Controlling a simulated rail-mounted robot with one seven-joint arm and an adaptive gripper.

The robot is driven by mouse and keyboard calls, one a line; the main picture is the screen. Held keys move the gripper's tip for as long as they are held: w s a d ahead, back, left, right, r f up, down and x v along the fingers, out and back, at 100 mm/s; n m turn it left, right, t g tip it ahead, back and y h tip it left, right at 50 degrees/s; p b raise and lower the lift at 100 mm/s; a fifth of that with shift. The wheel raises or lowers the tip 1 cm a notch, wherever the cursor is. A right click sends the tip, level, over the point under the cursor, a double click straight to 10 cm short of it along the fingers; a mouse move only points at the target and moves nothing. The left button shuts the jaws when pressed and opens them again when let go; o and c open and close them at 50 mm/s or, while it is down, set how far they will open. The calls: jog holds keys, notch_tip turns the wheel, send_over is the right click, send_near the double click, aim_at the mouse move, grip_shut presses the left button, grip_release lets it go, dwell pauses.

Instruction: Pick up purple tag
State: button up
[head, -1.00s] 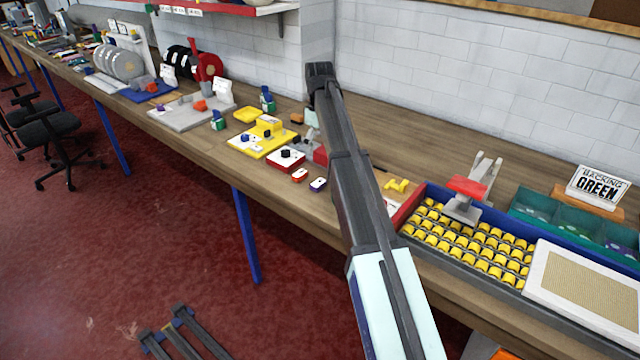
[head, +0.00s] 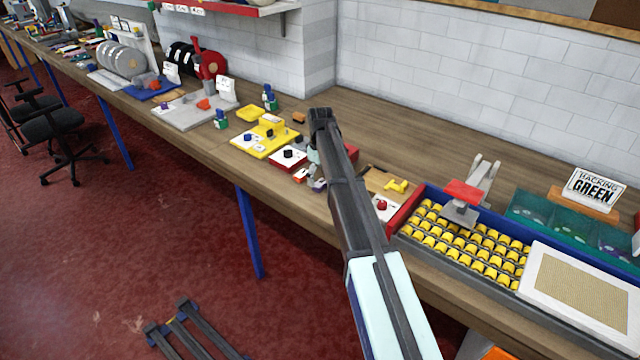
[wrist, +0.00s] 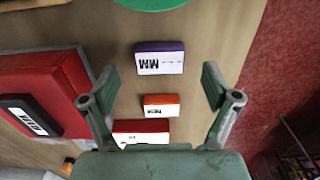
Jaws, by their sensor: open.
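The purple tag (wrist: 160,60) is a small block with a white face lettered "MM", lying on the wooden bench. In the wrist view it is at top centre, just beyond my fingertips. In the head view it is a small purple-and-white patch (head: 319,186) beside my gripper, partly hidden. My gripper (wrist: 158,84) is open, with one green-grey finger left and one right of the row of tags, and holds nothing. An orange tag (wrist: 160,105) lies between the fingers, nearer the palm than the purple one. In the head view my gripper (head: 314,166) is low over the bench, mostly behind my arm.
A red tag (wrist: 140,128) lies close to the palm. A red box (wrist: 35,85) stands left of the left finger, and a green round thing (wrist: 150,3) is at the top edge. The bench's front edge and red floor (wrist: 250,70) are to the right.

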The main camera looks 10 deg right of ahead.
jog(key=shift+f, duration=1.3)
jog(key=c, duration=1)
jog(key=shift+r, duration=0.2)
